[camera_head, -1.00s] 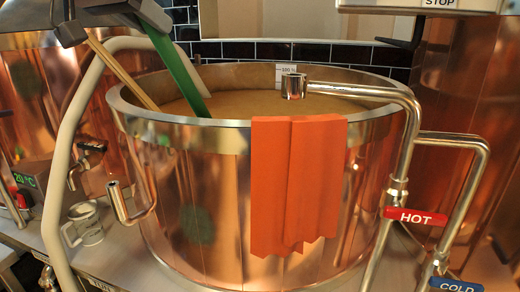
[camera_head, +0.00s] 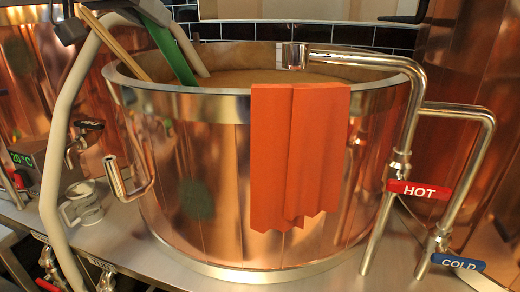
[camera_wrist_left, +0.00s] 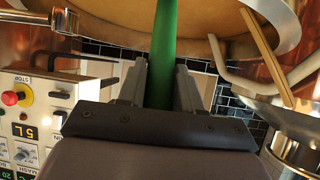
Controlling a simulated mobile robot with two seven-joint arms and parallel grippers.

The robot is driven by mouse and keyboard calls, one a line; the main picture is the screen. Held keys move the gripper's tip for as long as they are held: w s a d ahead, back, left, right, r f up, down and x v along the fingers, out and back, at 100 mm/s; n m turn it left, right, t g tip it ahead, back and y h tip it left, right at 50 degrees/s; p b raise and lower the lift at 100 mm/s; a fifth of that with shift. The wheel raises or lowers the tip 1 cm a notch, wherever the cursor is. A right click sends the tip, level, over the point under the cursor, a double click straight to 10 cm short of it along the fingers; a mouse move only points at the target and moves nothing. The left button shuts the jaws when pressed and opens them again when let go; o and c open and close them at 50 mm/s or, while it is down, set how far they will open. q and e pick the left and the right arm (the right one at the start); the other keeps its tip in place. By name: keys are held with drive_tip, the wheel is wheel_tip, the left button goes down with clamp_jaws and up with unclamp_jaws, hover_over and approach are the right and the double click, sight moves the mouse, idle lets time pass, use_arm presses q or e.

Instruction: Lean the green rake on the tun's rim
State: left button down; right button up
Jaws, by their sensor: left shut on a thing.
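The green rake (camera_head: 174,55) slants down from the upper left into the copper tun (camera_head: 215,150). Its lower end is hidden behind the tun's front rim (camera_head: 230,100), and I cannot tell whether its handle touches the rim. My left gripper (camera_head: 150,14) is at the top edge of the head view, above the tun's left side, partly cut off. In the left wrist view, the left gripper (camera_wrist_left: 160,85) is shut around the green handle (camera_wrist_left: 164,55), which runs toward the tun's contents. My right gripper is not in view.
A wooden pole (camera_head: 118,47) slants in the tun left of the rake. A beige hose (camera_head: 60,130) arches beside it. An orange cloth (camera_head: 295,155) hangs over the front rim. A metal spout (camera_head: 340,57) reaches over the right side. A mug (camera_head: 82,204) stands at left.

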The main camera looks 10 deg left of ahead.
use_arm(q)
drive_tip(key=shift+r, duration=0.15)
drive_tip(key=c, duration=0.7)
unclamp_jaws()
drive_tip(key=shift+s, duration=0.1)
drive_tip(key=shift+f, duration=0.25)
drive_tip(key=shift+b+v, duration=0.3)
drive_tip(key=shift+v, duration=3.4)
drive_tip(key=shift+r, duration=0.1)
